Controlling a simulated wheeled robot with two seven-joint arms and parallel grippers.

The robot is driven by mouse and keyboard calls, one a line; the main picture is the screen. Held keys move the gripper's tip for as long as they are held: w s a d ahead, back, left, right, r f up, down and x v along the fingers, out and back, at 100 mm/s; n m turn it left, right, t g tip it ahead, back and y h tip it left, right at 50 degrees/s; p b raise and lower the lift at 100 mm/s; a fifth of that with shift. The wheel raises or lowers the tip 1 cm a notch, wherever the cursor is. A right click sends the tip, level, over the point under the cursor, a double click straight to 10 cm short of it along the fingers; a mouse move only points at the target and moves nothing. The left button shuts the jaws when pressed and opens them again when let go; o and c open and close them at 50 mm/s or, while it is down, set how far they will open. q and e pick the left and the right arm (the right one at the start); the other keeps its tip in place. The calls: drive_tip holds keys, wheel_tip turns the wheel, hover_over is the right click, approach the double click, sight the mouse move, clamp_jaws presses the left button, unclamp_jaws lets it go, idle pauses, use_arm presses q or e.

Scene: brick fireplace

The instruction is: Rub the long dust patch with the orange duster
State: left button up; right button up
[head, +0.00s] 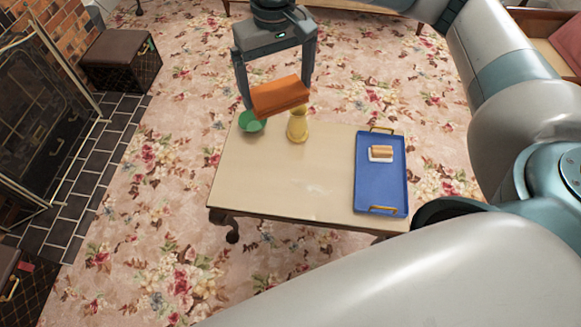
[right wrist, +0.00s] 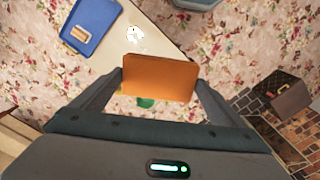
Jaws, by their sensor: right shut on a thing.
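My right gripper (head: 277,95) is shut on the orange duster (head: 280,97), a block held between its two fingers. It is raised over the far left part of the wooden table (head: 265,178). In the right wrist view the duster (right wrist: 160,78) spans the fingers and hides part of the tabletop. A faint pale patch (head: 314,188) lies near the table's front middle. A whiter patch (right wrist: 134,38) shows on the tabletop in the right wrist view; I cannot tell dust from glare. The duster is apart from these patches. My left gripper is not in view.
A yellow vase (head: 298,127) and a green bowl (head: 252,122) stand near the table's far edge, close below the duster. A blue tray (head: 366,198) with gold handles and a small brown-and-white block (head: 381,153) covers the right end. The table's front left is clear.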

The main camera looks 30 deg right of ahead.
drive_tip(key=w+f+m+b, duration=0.2)
drive_tip(key=w+f, duration=0.2)
drive_tip(key=f, duration=0.8)
drive_tip(key=w+f+m+b, duration=0.3)
drive_tip(key=w+f, duration=0.2)
drive_tip(key=f, duration=0.7)
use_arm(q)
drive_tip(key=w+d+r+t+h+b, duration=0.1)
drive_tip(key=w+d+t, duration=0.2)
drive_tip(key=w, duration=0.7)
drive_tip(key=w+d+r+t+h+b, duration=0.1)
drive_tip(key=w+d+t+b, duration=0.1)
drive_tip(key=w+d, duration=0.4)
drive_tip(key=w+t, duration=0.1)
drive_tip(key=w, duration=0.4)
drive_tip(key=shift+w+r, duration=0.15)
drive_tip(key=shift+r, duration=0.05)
use_arm(e)
drive_tip(key=s+d+f+m, duration=0.1)
drive_tip(key=d+f, duration=0.2)
drive_tip(key=f, duration=0.8)
drive_tip(key=s+d+f+m, duration=0.1)
drive_tip(key=s+d+f, duration=0.1)
drive_tip(key=f, duration=0.9)
drive_tip(key=shift+d+f+m, duration=0.3)
drive_tip(key=shift+d+f, duration=0.05)
drive_tip(key=shift+d, duration=0.15)
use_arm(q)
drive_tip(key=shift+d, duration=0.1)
